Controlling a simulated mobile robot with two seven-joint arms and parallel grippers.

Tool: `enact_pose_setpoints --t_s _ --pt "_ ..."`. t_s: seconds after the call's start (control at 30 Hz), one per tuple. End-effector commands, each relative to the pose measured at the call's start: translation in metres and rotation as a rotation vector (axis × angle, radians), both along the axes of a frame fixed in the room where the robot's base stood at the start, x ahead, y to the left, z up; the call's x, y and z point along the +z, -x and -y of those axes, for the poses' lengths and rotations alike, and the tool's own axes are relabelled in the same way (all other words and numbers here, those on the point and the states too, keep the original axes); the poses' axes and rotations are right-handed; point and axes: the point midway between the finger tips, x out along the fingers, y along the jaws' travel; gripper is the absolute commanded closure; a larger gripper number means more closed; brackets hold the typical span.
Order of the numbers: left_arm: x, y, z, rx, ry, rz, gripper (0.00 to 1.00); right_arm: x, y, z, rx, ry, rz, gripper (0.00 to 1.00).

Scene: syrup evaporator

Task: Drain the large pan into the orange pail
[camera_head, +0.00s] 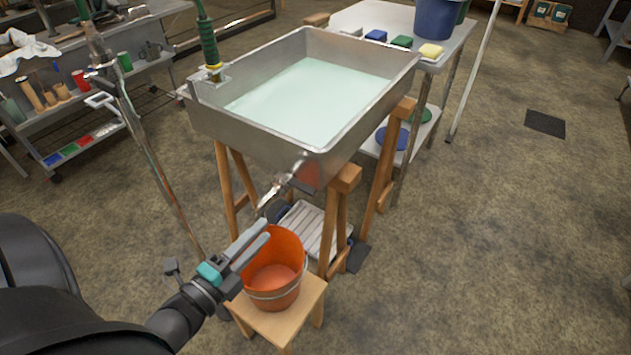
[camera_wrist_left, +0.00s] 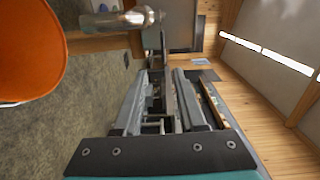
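The large pan (camera_head: 345,143) is a rectangular metal tank on wooden trestles, holding pale green liquid (camera_head: 310,97). A shiny metal spout (camera_head: 283,185) sticks out from its near corner and also shows in the left wrist view (camera_wrist_left: 115,19). The orange pail (camera_head: 288,243) stands upright on a small wooden stool below the spout; it fills the upper left of the wrist view (camera_wrist_left: 30,45). My left gripper (camera_head: 256,241) is beside and above the pail's rim, just short of the spout. Its fingers look apart, with nothing between them. No stream is visible. My right gripper is out of view.
A green hose (camera_head: 207,40) and metal pipe (camera_head: 150,150) stand left of the pan. A tool shelf (camera_head: 95,125) is at the left. A table with a blue bucket (camera_head: 436,18) and sponges stands behind. The floor at the right is mostly clear.

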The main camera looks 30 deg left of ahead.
Motion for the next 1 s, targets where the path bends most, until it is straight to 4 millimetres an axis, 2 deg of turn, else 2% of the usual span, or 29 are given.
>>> enact_pose_setpoints --t_s 0.13,0.27,0.6,1.0 --pt "0.004 -0.002 -0.001 -0.009 -0.025 0.022 0.60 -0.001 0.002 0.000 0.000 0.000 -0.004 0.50" --pt "0.003 -0.016 0.000 -0.009 -0.025 0.024 0.60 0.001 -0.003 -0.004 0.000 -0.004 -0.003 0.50" --pt "0.002 -0.072 0.005 -0.009 -0.022 0.023 0.60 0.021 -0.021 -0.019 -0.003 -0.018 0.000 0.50" --pt "0.003 -0.127 0.009 -0.008 -0.022 0.022 0.60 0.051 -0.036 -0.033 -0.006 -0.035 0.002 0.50"
